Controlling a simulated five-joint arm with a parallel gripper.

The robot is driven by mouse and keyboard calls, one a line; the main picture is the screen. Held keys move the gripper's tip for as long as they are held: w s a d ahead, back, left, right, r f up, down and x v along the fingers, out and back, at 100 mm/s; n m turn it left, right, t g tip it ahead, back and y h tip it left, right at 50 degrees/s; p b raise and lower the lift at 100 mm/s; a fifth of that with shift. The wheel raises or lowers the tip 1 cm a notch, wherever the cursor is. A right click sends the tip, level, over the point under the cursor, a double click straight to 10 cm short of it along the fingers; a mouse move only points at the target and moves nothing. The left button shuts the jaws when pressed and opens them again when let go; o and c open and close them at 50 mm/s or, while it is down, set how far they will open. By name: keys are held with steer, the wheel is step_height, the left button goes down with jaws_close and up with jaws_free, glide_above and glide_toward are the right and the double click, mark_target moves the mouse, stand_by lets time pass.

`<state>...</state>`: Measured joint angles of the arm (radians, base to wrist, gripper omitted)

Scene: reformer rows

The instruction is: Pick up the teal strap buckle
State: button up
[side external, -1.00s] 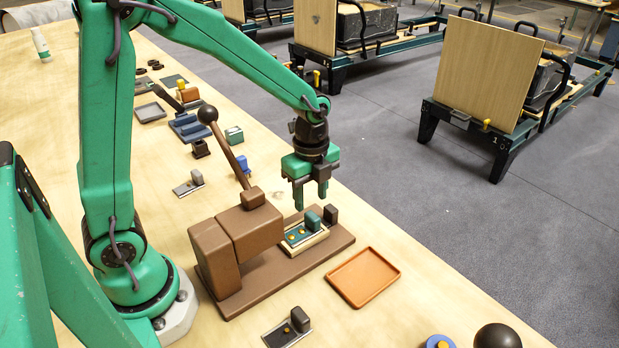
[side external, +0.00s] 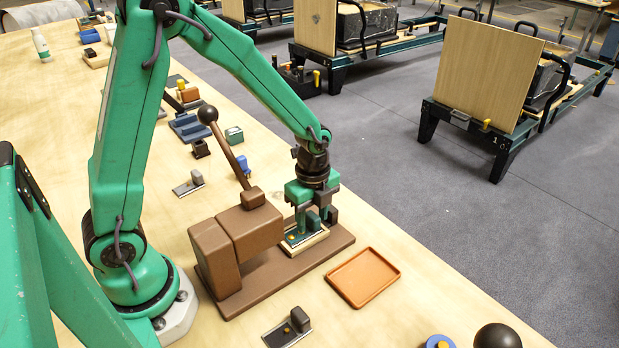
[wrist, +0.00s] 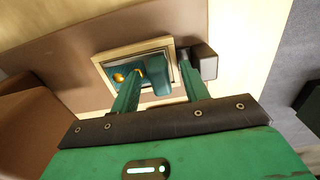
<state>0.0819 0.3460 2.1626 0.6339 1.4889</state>
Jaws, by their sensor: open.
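The teal strap buckle (wrist: 161,84) has a raised teal block and a flat plate with gold studs. It sits in a cream frame (wrist: 97,60) on the brown base of a lever press (side external: 262,285). In the side view the buckle (side external: 313,218) is partly hidden by my gripper (side external: 317,222). My gripper (wrist: 164,68) is lowered over it and open. In the wrist view one finger is on each side of the raised block; I cannot tell whether either touches it.
A small brown block (wrist: 204,62) stands close beside the right finger in the wrist view. The press lever with its dark ball (side external: 208,114) rises to the left. An empty orange tray (side external: 362,277) lies at the right. Several small parts lie farther back on the bench.

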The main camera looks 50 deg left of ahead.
mark_target(312, 215)
stand_by(0.4)
jaws_close()
steer(key=shift+r, duration=0.1)
steer(key=shift+r, duration=4.95)
